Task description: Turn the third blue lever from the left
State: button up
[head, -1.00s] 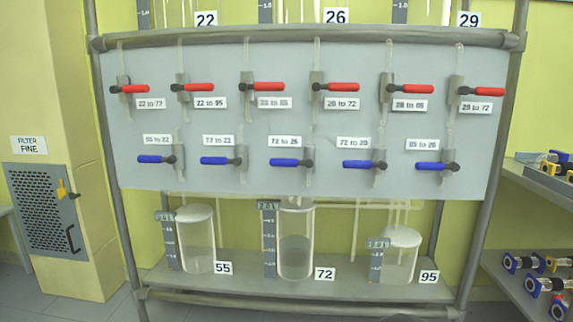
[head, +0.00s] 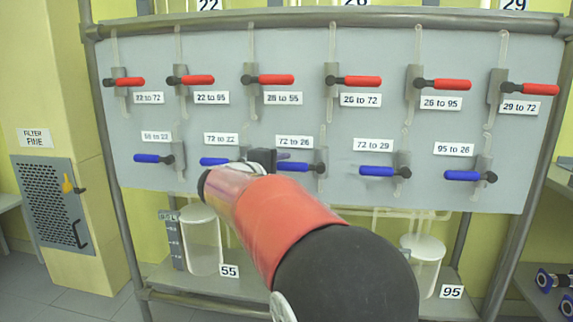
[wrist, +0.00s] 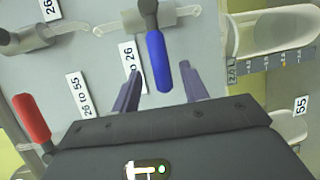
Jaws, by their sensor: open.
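The third blue lever from the left (head: 292,167), above which the label 72 to 26 sits, has its handle pointing left, level. In the wrist view this blue handle (wrist: 157,62) lies between the two fingers of my gripper (wrist: 161,76), with a gap on each side. My gripper is open, and in the head view it (head: 280,157) is at the handle's left end, partly hiding it. The second blue lever (head: 214,161) is just left of my gripper, also level.
Other blue levers (head: 377,171) are in the same row. A row of red levers (head: 270,79) runs above on the grey panel (head: 215,50). Glass vessels (head: 203,245) stand on the shelf below. My arm hides the middle vessel.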

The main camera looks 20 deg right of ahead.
aim_at(289, 168)
jog(key=x, duration=0.6)
jog(key=shift+f+p, duration=0.1)
jog(key=shift+p, duration=0.3)
jog(key=shift+c, duration=0.4)
grip_shut()
